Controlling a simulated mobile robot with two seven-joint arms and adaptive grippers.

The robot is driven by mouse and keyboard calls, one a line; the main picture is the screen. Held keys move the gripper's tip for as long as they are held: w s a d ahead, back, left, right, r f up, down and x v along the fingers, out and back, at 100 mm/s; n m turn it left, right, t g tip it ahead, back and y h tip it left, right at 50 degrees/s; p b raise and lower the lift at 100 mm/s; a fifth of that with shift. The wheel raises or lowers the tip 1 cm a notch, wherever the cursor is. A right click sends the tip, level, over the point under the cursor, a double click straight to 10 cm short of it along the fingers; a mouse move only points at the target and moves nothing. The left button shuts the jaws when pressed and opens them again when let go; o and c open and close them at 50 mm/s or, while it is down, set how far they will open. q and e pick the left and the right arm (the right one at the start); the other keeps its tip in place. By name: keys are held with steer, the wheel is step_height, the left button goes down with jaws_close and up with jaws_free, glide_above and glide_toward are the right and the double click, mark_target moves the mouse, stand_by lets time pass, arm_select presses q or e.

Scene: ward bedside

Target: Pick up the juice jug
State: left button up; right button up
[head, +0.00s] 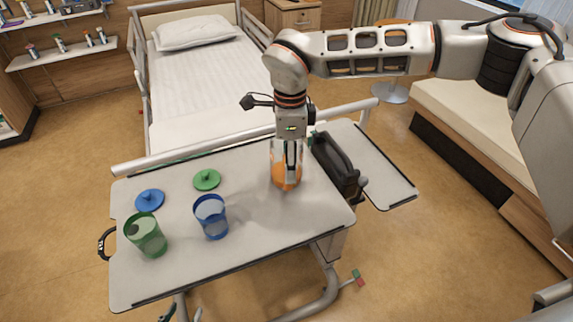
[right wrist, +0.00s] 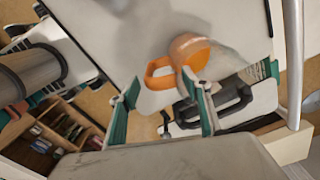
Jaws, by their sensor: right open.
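The juice jug (head: 287,181) is a clear vessel with orange at its lower part, standing on the overbed table (head: 250,240). My right gripper (head: 291,160), on the arm from the right, points down at the jug and partly covers it. My left gripper is not in view.
A black caddy-like object (head: 338,166) stands close right of the jug. A blue cup (head: 211,218), a green cup (head: 147,236), a blue lid (head: 150,199) and a green lid (head: 206,179) are on the left. The table's front middle is clear. A bed (head: 195,80) stands behind.

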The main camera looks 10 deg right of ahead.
steer(key=f, duration=0.5)
steer(key=shift+s+a+f, duration=0.2)
steer(key=shift+a, duration=0.05)
steer(key=shift+f, duration=0.65)
jaws_close()
